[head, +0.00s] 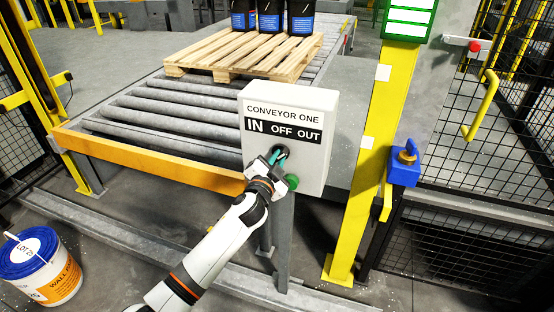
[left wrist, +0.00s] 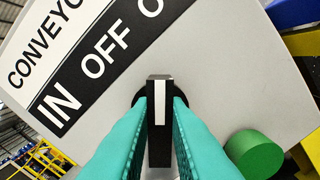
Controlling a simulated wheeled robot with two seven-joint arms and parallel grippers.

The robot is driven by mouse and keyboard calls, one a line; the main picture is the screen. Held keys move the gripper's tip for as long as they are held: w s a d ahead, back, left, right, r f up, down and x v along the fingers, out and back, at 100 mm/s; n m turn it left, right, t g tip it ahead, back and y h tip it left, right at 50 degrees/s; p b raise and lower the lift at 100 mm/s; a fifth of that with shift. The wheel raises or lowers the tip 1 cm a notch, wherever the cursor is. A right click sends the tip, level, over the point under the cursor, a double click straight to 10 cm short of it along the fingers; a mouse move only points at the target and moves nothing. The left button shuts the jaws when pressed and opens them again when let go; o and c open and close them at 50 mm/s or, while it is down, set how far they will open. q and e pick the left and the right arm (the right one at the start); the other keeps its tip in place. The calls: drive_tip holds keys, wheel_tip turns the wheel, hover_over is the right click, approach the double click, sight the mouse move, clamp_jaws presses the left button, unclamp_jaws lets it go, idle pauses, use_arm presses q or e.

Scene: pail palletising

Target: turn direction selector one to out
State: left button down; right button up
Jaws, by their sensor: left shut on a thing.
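The conveyor one box (head: 312,105) is light grey, with a label reading IN, OFF, OUT. Its black direction selector (head: 283,150) is mostly hidden by my left gripper (head: 274,163) in the head view. In the left wrist view the selector (left wrist: 160,110) is a black bar with a white stripe, between the teal fingers of my left gripper (left wrist: 160,130). The gripper is shut on it. The label runs slanted there, and the stripe points up the picture, to the right of OFF, toward the O of OUT. My right gripper is not in view.
A green button (head: 292,182) sits low on the box, close by the gripper; it also shows in the left wrist view (left wrist: 255,155). Behind is a roller conveyor (head: 150,115) with a wooden pallet (head: 245,55) carrying black pails. A yellow post (head: 370,150) stands right.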

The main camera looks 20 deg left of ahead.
use_arm(q)
drive_tip(key=shift+f, duration=0.1)
idle(0.3)
drive_tip(key=c, duration=1.4)
unclamp_jaws()
drive_tip(key=s+b, duration=0.2)
drive_tip(key=s, duration=1)
drive_tip(key=shift+a, duration=0.2)
drive_tip(key=shift+f, duration=0.1)
